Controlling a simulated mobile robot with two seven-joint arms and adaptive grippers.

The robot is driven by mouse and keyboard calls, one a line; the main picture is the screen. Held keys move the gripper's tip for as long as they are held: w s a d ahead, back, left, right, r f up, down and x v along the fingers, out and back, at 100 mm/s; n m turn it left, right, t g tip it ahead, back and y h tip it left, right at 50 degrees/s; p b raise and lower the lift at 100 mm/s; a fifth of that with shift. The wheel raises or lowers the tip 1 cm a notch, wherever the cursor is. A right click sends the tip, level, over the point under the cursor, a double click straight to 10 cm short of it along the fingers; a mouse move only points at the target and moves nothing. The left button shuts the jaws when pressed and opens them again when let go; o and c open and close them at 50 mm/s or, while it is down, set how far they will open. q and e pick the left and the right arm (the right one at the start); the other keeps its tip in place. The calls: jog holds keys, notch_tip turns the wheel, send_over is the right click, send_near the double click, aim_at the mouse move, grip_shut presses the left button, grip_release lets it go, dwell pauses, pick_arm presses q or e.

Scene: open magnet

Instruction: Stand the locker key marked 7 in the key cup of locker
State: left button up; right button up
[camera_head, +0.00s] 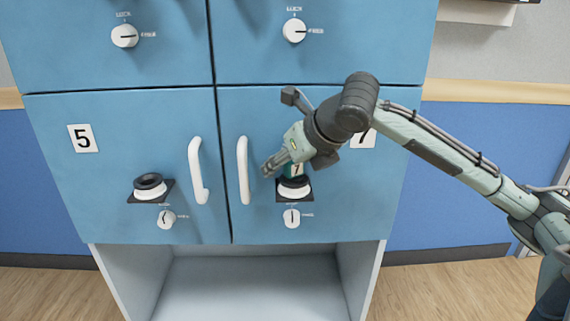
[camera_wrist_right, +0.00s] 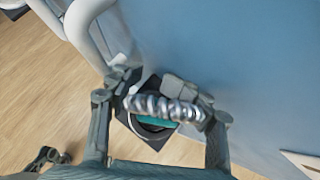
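The locker key has a teal tag marked 7 (camera_head: 295,170) and a silver coil (camera_wrist_right: 160,107). The tag is upright at the key cup (camera_head: 293,188) of locker 7, and its lower end meets the cup's dark ring. The cup also shows in the right wrist view (camera_wrist_right: 148,132), with teal inside its ring. My right gripper (camera_head: 272,164) is at the key, in front of the door; in the right wrist view (camera_wrist_right: 163,100) its fingertips are at the two ends of the coil, apparently shut on it. How deep the tag sits is hidden. My left gripper is not in the head view.
The white handle (camera_head: 243,170) of locker 7 is close left of my right gripper. A lock knob (camera_head: 291,217) is below the cup. Locker 5 has its own empty-looking cup (camera_head: 150,188) and handle (camera_head: 198,170). An open shelf (camera_head: 240,285) is below.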

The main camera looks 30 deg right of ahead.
jog(key=shift+s+f, duration=0.15)
jog(key=shift+s, duration=0.15)
jog(key=v, duration=1.2)
jog(key=shift+w, duration=0.2)
